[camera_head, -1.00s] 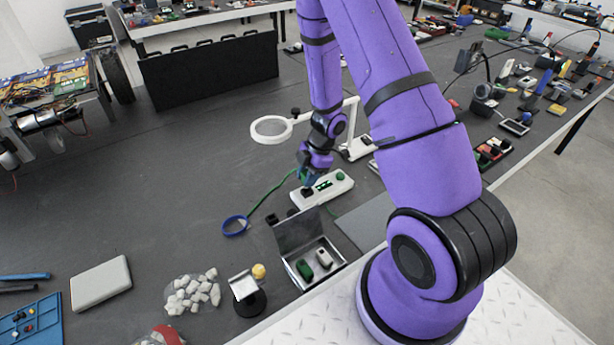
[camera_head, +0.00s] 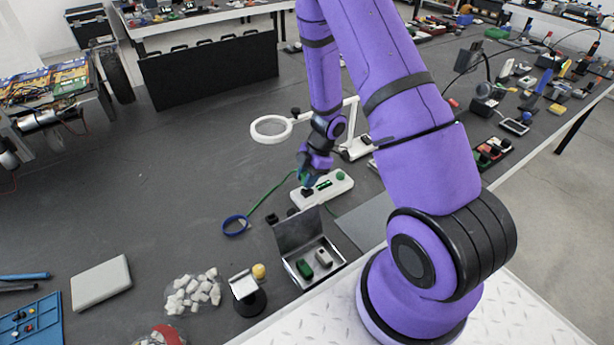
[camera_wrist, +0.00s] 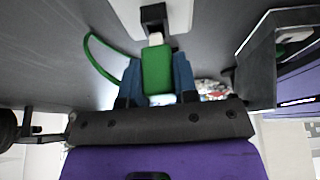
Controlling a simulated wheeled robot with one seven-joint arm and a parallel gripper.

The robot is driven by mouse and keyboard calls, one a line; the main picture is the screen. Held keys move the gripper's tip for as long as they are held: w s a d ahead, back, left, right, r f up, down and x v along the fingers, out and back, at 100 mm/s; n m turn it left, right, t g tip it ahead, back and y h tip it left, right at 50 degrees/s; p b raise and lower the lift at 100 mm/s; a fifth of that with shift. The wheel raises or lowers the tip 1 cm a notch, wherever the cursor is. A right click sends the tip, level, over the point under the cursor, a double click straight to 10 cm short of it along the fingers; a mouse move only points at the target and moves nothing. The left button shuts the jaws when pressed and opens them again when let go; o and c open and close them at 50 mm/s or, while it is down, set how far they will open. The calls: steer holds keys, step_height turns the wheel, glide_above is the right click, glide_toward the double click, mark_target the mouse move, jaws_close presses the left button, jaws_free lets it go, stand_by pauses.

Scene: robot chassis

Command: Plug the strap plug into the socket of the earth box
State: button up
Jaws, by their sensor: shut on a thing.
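The earth box (camera_head: 337,186) is a long pale box with a green display, a green round part at its right end and a black socket near its left end. My gripper (camera_head: 307,180) is at that left end. In the wrist view its blue fingers (camera_wrist: 157,68) are shut on the green strap plug (camera_wrist: 156,72). The plug's pale tip points at the black socket (camera_wrist: 153,17) and meets or nearly meets it; whether it is inside I cannot tell. A green cord (camera_head: 272,192) runs from the plug to a blue wrist band (camera_head: 235,225) on the table.
A magnifier (camera_head: 271,129) on a white stand is behind the box. An open metal case (camera_head: 298,233) holding a green and a grey piece stands in front. A small round stand (camera_head: 248,296) and a bag of white pieces (camera_head: 192,293) lie nearer. The dark table at left is mostly clear.

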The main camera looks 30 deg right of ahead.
steer(key=shift+f, duration=1)
steer(key=o, duration=1)
steer(key=v, duration=1)
steer(key=shift+d+r, duration=0.2)
steer(key=shift+r, duration=0.1)
steer(key=shift+s, duration=0.1)
